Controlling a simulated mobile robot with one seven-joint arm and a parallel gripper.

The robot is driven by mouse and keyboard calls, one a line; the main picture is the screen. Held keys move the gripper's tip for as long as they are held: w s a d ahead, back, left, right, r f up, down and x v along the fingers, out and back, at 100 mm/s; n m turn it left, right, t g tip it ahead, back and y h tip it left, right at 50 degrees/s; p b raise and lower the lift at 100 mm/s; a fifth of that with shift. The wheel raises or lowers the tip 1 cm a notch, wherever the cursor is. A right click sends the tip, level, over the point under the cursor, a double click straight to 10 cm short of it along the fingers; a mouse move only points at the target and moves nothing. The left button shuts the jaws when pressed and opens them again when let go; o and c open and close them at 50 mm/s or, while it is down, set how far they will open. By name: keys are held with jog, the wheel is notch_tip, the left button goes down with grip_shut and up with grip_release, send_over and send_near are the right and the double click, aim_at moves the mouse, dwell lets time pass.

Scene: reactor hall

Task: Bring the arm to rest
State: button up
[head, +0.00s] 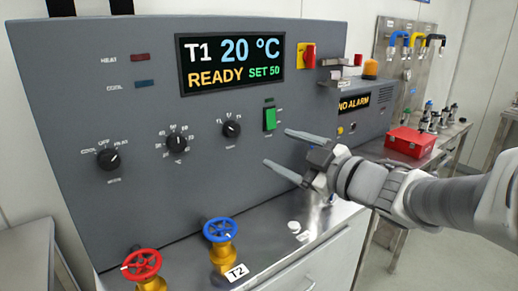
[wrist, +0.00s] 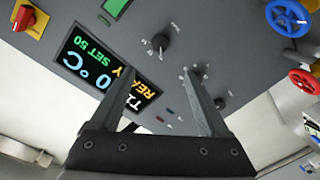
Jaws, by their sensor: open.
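My gripper (head: 286,154) is at the end of my arm, which reaches in from the right in the head view. Its two fingers are spread apart with nothing between them. It is in front of the grey control panel (head: 90,60), near the green rocker switch (head: 270,118). In the wrist view the open fingers (wrist: 167,98) point toward the panel, with a black knob (wrist: 160,41) beyond them. I cannot tell the exact gap to the panel. The display (head: 231,63) reads T1 20 °C, READY, SET 50.
A red valve wheel (head: 141,264) and a blue valve wheel (head: 220,229) stand on the steel counter below the panel. A red-and-yellow switch (head: 307,56) is at the panel's upper right. A red box (head: 411,141) sits on a bench behind my arm. Open floor shows at lower right.

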jog(key=shift+v, duration=0.8)
jog(key=s+d+r+m+h+p, duration=0.2)
jog(key=d+m+h+p, duration=0.2)
jog(key=d+m+h, duration=0.75)
jog(key=s+a+f+m+g+p, duration=0.1)
jog(key=s+a+f+m+g, duration=0.1)
jog(key=s, duration=0.6)
jog(key=s+a+f+m+g+y+p, duration=0.1)
jog(key=s+a+f+g+p, duration=0.1)
jog(key=s+g, duration=0.4)
jog(key=s+a+f, duration=0.1)
jog(key=s+f, duration=0.1)
jog(key=s, duration=0.1)
jog(key=shift+a+f+m, duration=0.3)
jog(key=shift+f+m, duration=0.05)
jog(key=shift+f, duration=0.05)
